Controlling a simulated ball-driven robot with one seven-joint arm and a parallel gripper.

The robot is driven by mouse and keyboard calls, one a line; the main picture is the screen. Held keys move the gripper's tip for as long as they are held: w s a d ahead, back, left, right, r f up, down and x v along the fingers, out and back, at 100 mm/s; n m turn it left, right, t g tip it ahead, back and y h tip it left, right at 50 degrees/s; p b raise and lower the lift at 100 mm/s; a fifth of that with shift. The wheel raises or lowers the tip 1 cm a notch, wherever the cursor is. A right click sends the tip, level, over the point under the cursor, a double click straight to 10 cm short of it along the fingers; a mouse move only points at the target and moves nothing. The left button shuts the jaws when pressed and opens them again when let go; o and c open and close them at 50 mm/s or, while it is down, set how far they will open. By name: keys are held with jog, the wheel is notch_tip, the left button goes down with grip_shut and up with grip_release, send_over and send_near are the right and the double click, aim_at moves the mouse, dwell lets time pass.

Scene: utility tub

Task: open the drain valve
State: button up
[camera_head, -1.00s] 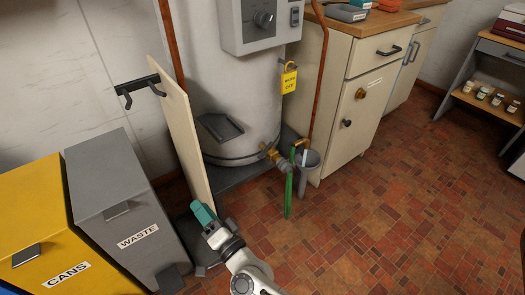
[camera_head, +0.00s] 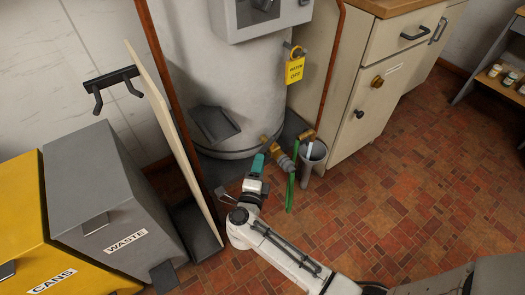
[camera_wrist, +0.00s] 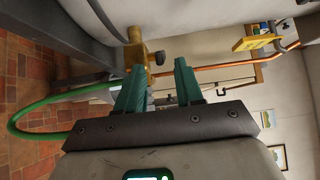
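The brass drain valve (camera_head: 265,141) sits low on the front of the grey water heater (camera_head: 236,75). A grey fitting (camera_head: 284,161) joins it to a green hose (camera_head: 291,190). In the wrist view the brass valve (camera_wrist: 136,52) with a small dark knob is ahead of the fingers, left of centre. My gripper (camera_head: 258,164) is just in front of and below the valve in the head view. In the wrist view its two teal fingers (camera_wrist: 158,84) are apart with nothing between them. Contact with the valve is not visible; the head view hides part of the valve's lower side.
A tan board (camera_head: 167,125) and a grey waste bin (camera_head: 115,210) stand to the left. A yellow "water off" tag (camera_head: 295,70) hangs beside the heater.

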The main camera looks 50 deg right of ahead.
aim_at(262, 151)
jog(key=b+x, duration=0.1)
jog(key=x, duration=0.4)
jog(key=shift+w+d, duration=0.2)
jog(key=shift+d, duration=0.15)
grip_shut()
dwell(0.3)
